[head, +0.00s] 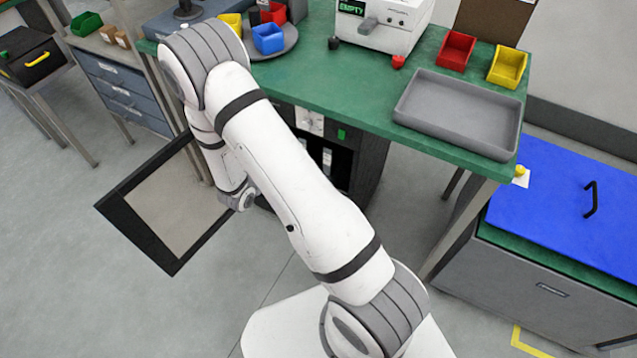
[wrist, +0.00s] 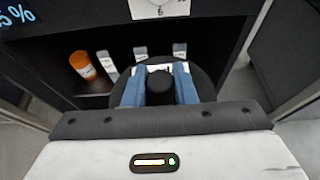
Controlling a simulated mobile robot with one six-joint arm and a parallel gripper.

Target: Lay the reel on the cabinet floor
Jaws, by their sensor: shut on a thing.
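In the wrist view, the blue fingers of my gripper (wrist: 159,88) are shut on the black hub of a dark round reel (wrist: 206,84). The reel's disc shows behind and beside the fingers, at the mouth of the dark cabinet (wrist: 218,40). I cannot tell whether the reel touches the cabinet floor (wrist: 92,101). In the head view, the cabinet (head: 370,160) stands under the green bench, its framed door (head: 150,257) swung open to the left. My arm hides the gripper and reel there.
Inside the cabinet, an orange bottle (wrist: 82,65) stands left of the reel, with several pale-labelled items (wrist: 108,66) near the back. A grey tray (head: 460,112) sits on the green bench (head: 365,100). A blue-lidded chest (head: 560,190) stands at right.

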